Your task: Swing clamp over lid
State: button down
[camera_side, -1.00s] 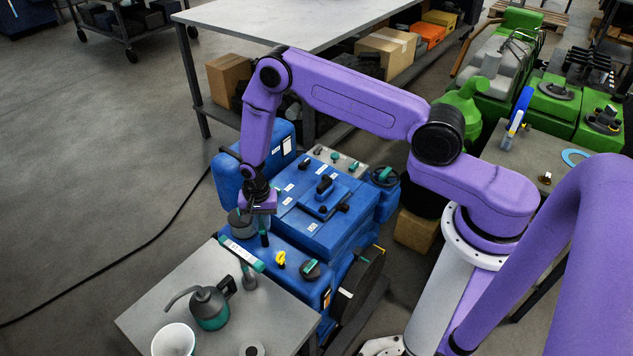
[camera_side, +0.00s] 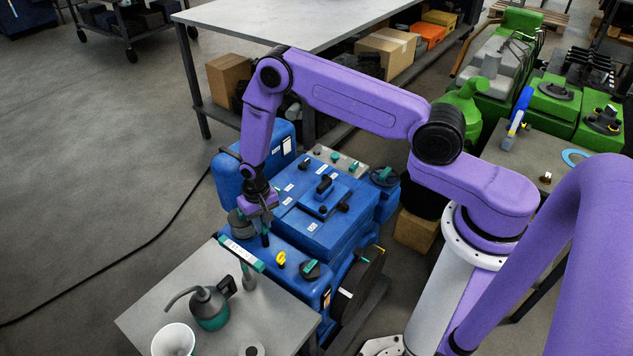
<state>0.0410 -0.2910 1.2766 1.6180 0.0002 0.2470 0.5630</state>
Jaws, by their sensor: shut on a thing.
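A grey round lid (camera_side: 239,222) sits at the near left part of the blue engine (camera_side: 318,240). My gripper (camera_side: 264,212) is right beside the lid, pointing down. It is shut on a small dark upright piece with a teal part (camera_side: 265,239), which looks like the clamp. The fingertips and the exact grip are too small to make out. I cannot tell whether the clamp touches the lid.
A grey table (camera_side: 160,296) in front carries an oil can (camera_side: 209,307), a white cup (camera_side: 173,341) and a teal-handled tool (camera_side: 248,276).

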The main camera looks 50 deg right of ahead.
jog(key=shift+n, duration=0.3)
jog(key=n, duration=0.2)
jog(key=shift+n, duration=0.4)
jog(key=c, duration=1)
grip_release()
jog(key=shift+c, duration=0.2)
jog(key=shift+r, duration=2.75)
jog(key=shift+r, duration=2)
